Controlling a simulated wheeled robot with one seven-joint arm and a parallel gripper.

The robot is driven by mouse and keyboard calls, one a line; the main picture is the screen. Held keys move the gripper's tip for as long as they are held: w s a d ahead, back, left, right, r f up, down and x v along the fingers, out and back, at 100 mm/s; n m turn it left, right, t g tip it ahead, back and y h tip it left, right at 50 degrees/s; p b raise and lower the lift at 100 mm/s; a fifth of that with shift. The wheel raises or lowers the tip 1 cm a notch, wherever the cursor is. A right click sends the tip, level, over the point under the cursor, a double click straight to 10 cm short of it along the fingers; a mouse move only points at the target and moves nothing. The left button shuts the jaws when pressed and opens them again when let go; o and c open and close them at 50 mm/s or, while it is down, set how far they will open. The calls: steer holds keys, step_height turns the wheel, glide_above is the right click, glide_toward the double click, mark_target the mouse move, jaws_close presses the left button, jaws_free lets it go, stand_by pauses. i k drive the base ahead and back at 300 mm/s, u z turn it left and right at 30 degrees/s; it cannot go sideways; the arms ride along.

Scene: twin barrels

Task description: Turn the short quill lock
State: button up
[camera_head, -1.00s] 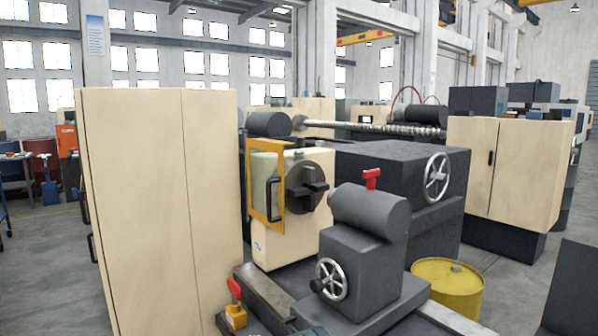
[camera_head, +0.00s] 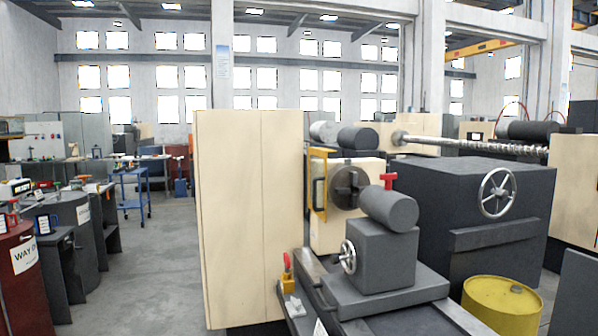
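A red T-shaped handle (camera_head: 388,180) stands on the grey cylinder (camera_head: 390,208) of the lathe's tailstock (camera_head: 381,257). A second red lever (camera_head: 287,262) stands upright on a small yellow block (camera_head: 288,284) at the left end of the lathe bed. I cannot tell from this view which of the two is called the short quill lock. A spoked handwheel (camera_head: 348,257) is on the tailstock's left face. My gripper is not in view.
A tall cream cabinet (camera_head: 240,220) stands left of the lathe. A yellow drum (camera_head: 502,305) is at the lower right. Dark workbenches and a red barrel marked "WAY" (camera_head: 22,275) are at the left. Grey floor (camera_head: 160,270) is open between them and the cabinet.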

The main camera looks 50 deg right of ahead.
mark_target(387, 178)
steer(key=z, duration=0.15)
steer(key=i, duration=1.25)
steer(key=z, duration=0.65)
steer(key=i, duration=1.55)
steer(key=z, duration=1.75)
steer(key=i, duration=0.95)
steer(key=z, duration=1)
